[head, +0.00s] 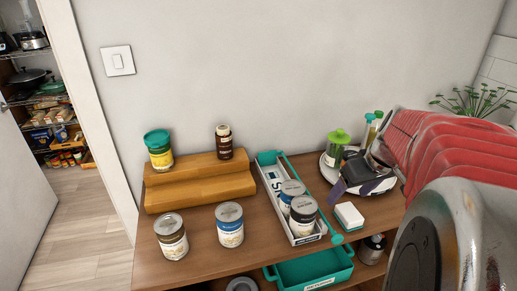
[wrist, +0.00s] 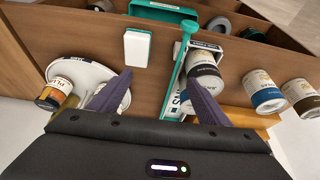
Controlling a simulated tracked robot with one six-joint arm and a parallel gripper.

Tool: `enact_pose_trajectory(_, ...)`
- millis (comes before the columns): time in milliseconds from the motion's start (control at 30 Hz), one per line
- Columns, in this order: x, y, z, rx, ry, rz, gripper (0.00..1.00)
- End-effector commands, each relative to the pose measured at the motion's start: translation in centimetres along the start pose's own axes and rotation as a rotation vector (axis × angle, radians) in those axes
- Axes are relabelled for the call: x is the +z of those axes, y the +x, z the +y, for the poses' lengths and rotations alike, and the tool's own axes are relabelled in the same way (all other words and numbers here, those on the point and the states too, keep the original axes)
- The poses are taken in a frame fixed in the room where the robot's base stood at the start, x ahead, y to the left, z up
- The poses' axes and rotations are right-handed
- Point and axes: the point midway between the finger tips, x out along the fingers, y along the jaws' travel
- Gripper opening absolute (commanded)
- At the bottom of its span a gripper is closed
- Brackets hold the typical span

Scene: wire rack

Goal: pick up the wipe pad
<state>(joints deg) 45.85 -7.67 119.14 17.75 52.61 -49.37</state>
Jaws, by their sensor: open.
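The wipe pad is a small white block with a green underside (head: 349,216), lying on the wooden shelf top right of the narrow tray. In the wrist view the wipe pad (wrist: 137,46) lies beyond the tip of the left finger. My gripper (head: 353,190) is open, with its dark purple fingers apart and nothing between them. In the wrist view my gripper (wrist: 158,78) has its fingertips short of the pad, which is left of the middle of the gap. The pad is not touched as far as I can see.
A narrow tray (head: 273,191) with cans and a long teal stick (wrist: 178,68) lies beside the pad. A round white turntable (head: 327,172) with jars stands behind it. A teal bin (head: 314,271) sits below the front edge. Bare wood surrounds the pad.

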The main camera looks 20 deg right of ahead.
Motion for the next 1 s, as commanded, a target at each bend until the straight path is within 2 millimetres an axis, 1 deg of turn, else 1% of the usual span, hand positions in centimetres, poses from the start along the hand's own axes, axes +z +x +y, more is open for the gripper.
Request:
enact_pose_trajectory(33,0.4,0.3,1.8,0.002,0.013,-0.001,0.7)
enact_pose_trajectory(100,0.6,0.5,3.5,0.002,0.016,0.002,0.7)
enact_pose_trajectory(200,1.0,0.7,5.0,0.003,0.018,0.004,0.7)
enact_pose_trajectory(267,1.1,0.7,5.5,0.003,0.018,0.006,0.7)
enact_pose_trajectory(667,1.1,1.0,5.6,0.003,0.017,0.006,0.7)
enact_pose_trajectory(767,1.1,1.8,5.5,0.001,0.018,0.005,0.7)
enact_pose_trajectory(1000,1.1,5.3,5.6,0.001,0.018,0.004,0.7)
